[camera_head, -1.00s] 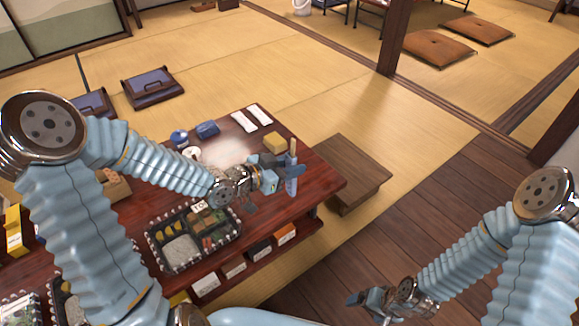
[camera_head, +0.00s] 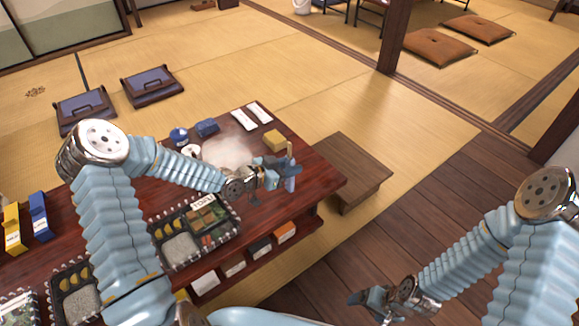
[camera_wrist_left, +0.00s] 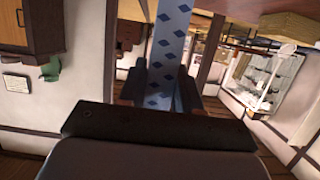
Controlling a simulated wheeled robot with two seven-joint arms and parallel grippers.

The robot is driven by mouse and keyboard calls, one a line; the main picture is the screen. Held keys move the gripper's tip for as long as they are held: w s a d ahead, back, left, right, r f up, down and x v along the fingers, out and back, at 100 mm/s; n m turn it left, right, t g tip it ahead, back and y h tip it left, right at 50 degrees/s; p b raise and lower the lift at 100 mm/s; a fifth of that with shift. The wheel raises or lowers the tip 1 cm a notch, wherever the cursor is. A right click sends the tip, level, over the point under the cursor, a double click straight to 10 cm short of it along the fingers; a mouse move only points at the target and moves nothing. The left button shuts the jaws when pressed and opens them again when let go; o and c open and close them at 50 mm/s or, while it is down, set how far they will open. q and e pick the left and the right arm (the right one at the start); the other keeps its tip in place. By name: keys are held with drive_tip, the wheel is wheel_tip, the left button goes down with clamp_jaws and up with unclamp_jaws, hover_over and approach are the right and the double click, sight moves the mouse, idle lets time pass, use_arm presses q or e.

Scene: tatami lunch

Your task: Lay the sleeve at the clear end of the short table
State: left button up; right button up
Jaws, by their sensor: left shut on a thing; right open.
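My left gripper (camera_head: 284,174) is shut on the sleeve (camera_wrist_left: 166,45), a pale blue strip with dark blue diamonds seen between the fingers in the left wrist view. In the head view the sleeve (camera_head: 291,184) is small and looks upright, in front of the right end of the dark red table (camera_head: 318,186); its height above the top is unclear. A small low brown table (camera_head: 345,165) with a bare top stands just beyond that end. My right gripper (camera_head: 362,298) is open and empty at the lower right, over the wooden floor.
The red table carries a yellow box (camera_head: 274,140), two white strips (camera_head: 244,119), a blue box (camera_head: 207,128), a round blue item (camera_head: 179,136) and a filled lunch tray (camera_head: 236,228). Labelled boxes (camera_head: 285,231) sit on its lower shelf. A wooden post (camera_head: 393,38) stands behind.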

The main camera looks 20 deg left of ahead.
use_arm(q)
drive_tip(key=shift+f, duration=0.1)
drive_tip(key=shift+f+b, duration=0.15)
drive_tip(key=shift+b, duration=0.15)
drive_tip(key=o, duration=1)
drive_tip(key=v, duration=0.4)
drive_tip(key=p+v, duration=0.1)
drive_tip(key=v, duration=0.7)
drive_tip(key=shift+r+p, duration=0.3)
drive_tip(key=shift+p, duration=0.1)
